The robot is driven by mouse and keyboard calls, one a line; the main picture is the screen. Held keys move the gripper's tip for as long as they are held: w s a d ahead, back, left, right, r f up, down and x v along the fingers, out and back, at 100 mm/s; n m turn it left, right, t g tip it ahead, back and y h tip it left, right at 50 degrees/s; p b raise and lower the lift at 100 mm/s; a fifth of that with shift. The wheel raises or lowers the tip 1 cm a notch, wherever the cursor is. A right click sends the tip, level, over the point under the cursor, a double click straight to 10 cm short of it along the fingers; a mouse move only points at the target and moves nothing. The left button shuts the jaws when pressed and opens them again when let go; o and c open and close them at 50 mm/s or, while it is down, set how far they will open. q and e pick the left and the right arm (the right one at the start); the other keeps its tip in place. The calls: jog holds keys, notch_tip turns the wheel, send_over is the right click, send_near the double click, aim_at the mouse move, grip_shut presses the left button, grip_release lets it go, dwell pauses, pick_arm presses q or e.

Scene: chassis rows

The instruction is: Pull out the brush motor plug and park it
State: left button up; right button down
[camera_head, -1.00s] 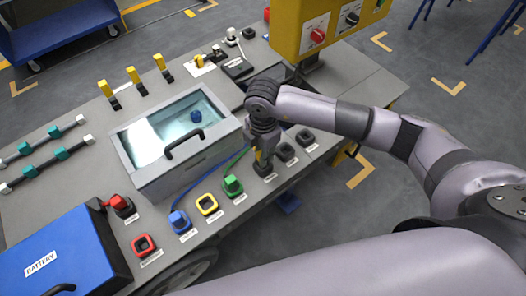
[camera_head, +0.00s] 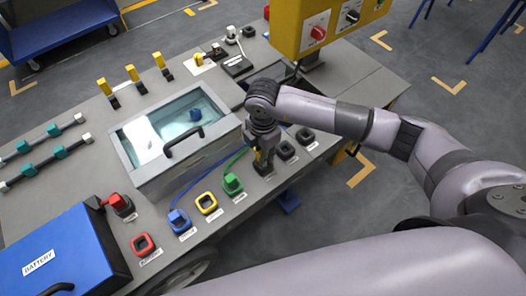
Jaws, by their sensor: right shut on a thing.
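My right gripper (camera_head: 262,155) points down at the front row and is shut on what looks like a yellow plug (camera_head: 257,158), mostly hidden by the fingers. The plug is over or in a black socket (camera_head: 263,169); I cannot tell whether it is seated. The yellow socket (camera_head: 206,203) is empty. A blue plug (camera_head: 178,218) sits at the blue socket and a green plug (camera_head: 232,183) at the green socket. The red socket (camera_head: 143,244) is empty, and a red plug (camera_head: 116,201) stands in a black holder behind it. My left gripper is out of view.
Two more black sockets (camera_head: 286,150) lie to the right of the gripper. A clear-lidded box (camera_head: 185,165) with a black handle stands to its left. A blue battery box (camera_head: 60,255) is at lower left. A yellow switch box (camera_head: 320,30) hangs behind the arm.

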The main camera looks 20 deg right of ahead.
jog(key=shift+f+b, duration=0.55)
jog(key=shift+f, duration=0.25)
jog(key=c, duration=1.4)
grip_release()
jog(key=shift+o, duration=0.2)
notch_tip(320, 180, up, 12)
jog(key=shift+r, duration=0.1)
